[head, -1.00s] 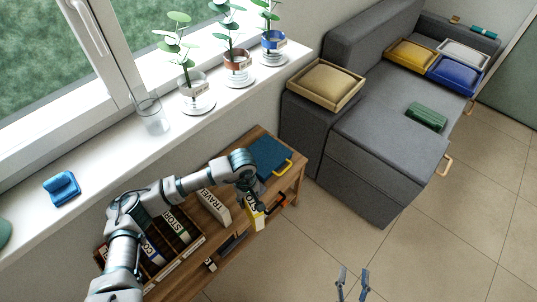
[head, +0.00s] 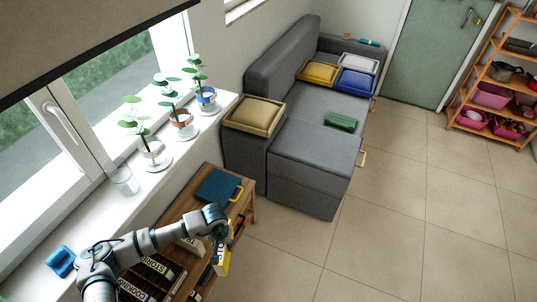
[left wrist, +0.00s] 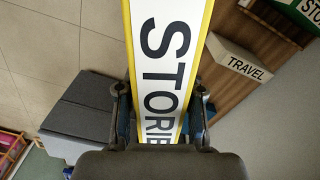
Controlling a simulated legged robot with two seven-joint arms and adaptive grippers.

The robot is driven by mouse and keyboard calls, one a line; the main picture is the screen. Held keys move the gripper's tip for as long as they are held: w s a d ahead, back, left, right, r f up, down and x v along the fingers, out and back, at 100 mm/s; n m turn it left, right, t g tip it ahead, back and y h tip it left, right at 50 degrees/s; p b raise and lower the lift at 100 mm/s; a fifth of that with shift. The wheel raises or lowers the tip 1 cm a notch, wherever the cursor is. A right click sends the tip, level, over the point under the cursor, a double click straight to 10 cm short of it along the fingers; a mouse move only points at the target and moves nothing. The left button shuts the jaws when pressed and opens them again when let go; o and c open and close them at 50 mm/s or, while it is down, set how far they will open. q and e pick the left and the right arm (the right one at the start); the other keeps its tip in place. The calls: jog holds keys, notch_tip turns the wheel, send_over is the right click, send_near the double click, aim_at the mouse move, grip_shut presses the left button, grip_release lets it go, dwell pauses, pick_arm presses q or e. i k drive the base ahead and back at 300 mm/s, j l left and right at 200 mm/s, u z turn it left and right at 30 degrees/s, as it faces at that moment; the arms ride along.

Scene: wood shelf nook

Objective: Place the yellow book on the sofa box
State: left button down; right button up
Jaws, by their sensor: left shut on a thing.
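The yellow book (head: 222,262) has a white spine lettered "STORIES", which fills the middle of the left wrist view (left wrist: 165,45). My left gripper (head: 221,241) is shut on it and holds it hanging, tilted, at the front edge of the wooden shelf. The fingers (left wrist: 160,108) grip the book from both sides. The grey sofa (head: 257,75) stands at the back middle, with a box-like grey front section (head: 315,165). A tan tray with a cushion (head: 254,115) sits on its near arm. I cannot tell which part is the sofa box. My right gripper is out of view.
The wooden shelf (head: 245,205) bears a blue binder (head: 217,187), a "TRAVEL" book (left wrist: 242,62) and several other books. Yellow (head: 319,73), white and blue trays and a green item (head: 340,121) lie on the sofa. Potted plants line the sill. Floor right of the sofa is clear.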

aim_at(334, 148)
jog(key=i+l+u, duration=0.1)
jog(key=i+l, duration=0.5)
jog(key=l, duration=0.15)
jog(key=i+l+u, duration=0.15)
jog(key=l, duration=0.25)
jog(key=i+l, duration=0.35)
jog(key=i+l+u, duration=0.05)
